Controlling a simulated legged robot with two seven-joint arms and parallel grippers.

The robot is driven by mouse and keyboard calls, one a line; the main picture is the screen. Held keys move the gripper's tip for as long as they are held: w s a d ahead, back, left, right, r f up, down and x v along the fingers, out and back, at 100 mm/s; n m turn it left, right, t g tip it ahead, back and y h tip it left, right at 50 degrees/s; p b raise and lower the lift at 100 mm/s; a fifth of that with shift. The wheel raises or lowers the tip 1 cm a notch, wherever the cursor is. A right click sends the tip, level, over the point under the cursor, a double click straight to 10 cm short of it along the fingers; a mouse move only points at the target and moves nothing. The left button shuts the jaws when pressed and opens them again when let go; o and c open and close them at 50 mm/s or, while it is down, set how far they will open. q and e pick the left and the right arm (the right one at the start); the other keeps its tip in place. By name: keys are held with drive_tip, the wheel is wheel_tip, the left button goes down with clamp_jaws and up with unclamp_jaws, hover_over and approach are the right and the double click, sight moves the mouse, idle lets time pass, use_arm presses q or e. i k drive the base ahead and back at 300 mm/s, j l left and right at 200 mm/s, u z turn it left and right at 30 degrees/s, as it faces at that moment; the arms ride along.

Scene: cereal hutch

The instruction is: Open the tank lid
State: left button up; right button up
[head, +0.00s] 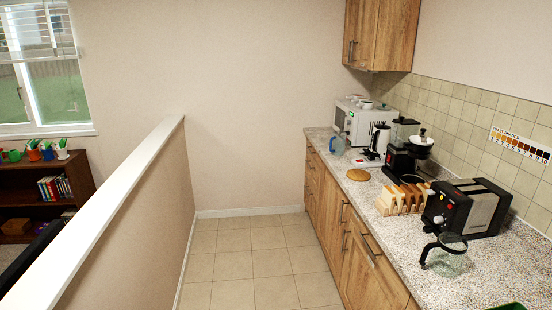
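A black coffee machine (398,163) stands on the speckled counter against the tiled wall. A dark, partly see-through container (404,130) tops it at the back and looks like its tank. The tank's top looks covered, but it is too small to tell the lid apart clearly. A black and white part (420,143) sits on the machine's right side. A glass carafe with a black handle (447,255) stands apart on the counter at the front. Neither of my grippers shows in the head view.
A black toaster (467,207) and a wooden rack (403,198) stand in front of the machine. A kettle (380,139), blue-handled jug (337,146), round wooden board (358,175) and white microwave (354,121) are farther back. The tiled floor (255,262) is clear between the half wall (130,200) and cabinets.

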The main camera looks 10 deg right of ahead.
sight(401, 121)
drive_tip(key=i, duration=1.3)
drive_tip(key=i+j+z, duration=0.1)
drive_tip(key=i, duration=1.2)
